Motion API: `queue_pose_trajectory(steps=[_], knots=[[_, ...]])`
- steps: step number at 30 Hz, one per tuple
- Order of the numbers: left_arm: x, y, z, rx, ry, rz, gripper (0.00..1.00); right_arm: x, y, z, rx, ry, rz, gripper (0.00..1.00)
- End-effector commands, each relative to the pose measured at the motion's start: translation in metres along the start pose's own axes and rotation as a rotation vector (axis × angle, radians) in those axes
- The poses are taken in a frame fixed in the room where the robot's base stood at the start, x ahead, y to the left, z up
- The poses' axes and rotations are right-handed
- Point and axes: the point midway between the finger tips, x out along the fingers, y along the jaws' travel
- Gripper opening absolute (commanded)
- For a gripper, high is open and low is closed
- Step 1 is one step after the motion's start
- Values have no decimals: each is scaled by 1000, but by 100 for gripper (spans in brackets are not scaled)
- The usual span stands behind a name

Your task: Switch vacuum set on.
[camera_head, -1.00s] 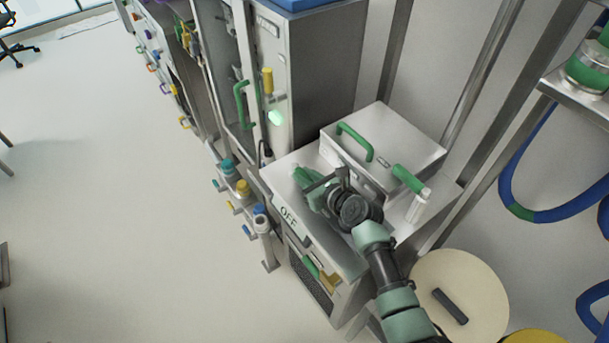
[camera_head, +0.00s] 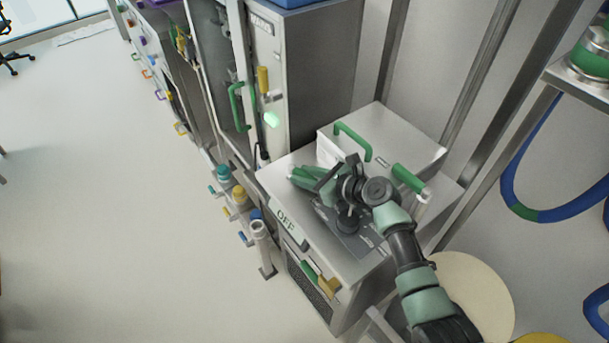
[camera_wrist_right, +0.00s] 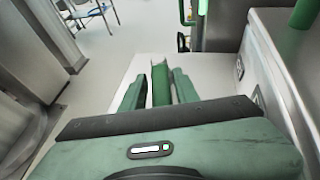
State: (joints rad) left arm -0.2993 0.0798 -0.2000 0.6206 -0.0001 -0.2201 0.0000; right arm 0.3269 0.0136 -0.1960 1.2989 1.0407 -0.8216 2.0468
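The vacuum set is a metal cabinet (camera_head: 275,181) with a white "OFF" label (camera_head: 286,223) along its front top edge. My right gripper (camera_head: 308,180) is low over the cabinet's top, pointing left. In the right wrist view a green lever handle (camera_wrist_right: 161,84) stands between the two green fingers of my right gripper (camera_wrist_right: 160,90). Gaps show on both sides of the handle, so the gripper is open around it. The lever's base is hidden by the gripper. My left gripper is in neither view.
A metal box with a green handle (camera_head: 352,140) stands behind my gripper on the cabinet. Another green handle (camera_head: 408,179) rises to its right. A tall cabinet (camera_head: 325,75) stands behind. Valves (camera_head: 240,196) line the left side. Open floor (camera_head: 120,230) lies left.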

Motion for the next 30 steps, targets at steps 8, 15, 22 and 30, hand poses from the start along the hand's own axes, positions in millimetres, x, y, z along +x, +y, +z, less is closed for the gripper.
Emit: queue_pose_trajectory(steps=[8, 15, 22, 30], knots=[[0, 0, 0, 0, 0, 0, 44, 0, 0, 1, -1, -1, -2, 42], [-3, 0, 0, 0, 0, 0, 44, -6, -1, 17, -3, -5, -3, 42], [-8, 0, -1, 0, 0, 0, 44, -26, 0, 65, -6, -7, -3, 42], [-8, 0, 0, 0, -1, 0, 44, -52, 0, 126, -5, -6, -3, 42]])
